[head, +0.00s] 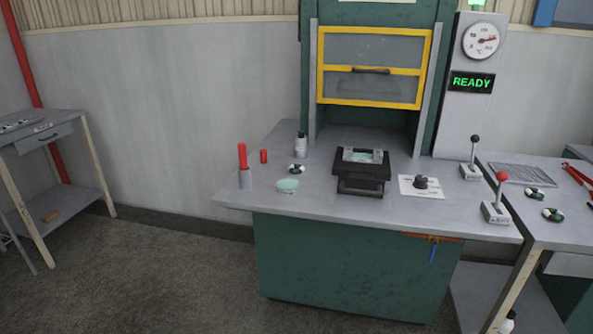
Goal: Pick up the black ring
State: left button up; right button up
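No plain black ring stands out clearly in the head view. A small round black-and-white piece (298,169) lies on the press table, behind a pale green disc (287,185). Two similar round black-and-white pieces, one farther back (534,194) and one nearer (553,215), lie on the right-hand table. They are too small to tell whether any includes a separate black ring. Neither of my grippers is in view.
A yellow-framed guard (371,67) is raised.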

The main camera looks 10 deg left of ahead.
aim_at(295, 169)
jog(key=i+j, duration=0.15)
jog(key=j, duration=0.25)
jog(key=i+j, duration=0.15)
jog(key=j, duration=0.25)
jog(key=i+j, duration=0.15)
jog(key=j, duration=0.25)
jog(key=i+j+z, duration=0.1)
jog(key=j, duration=0.25)
jog(key=i+j, duration=0.2)
jog(key=j, duration=0.25)
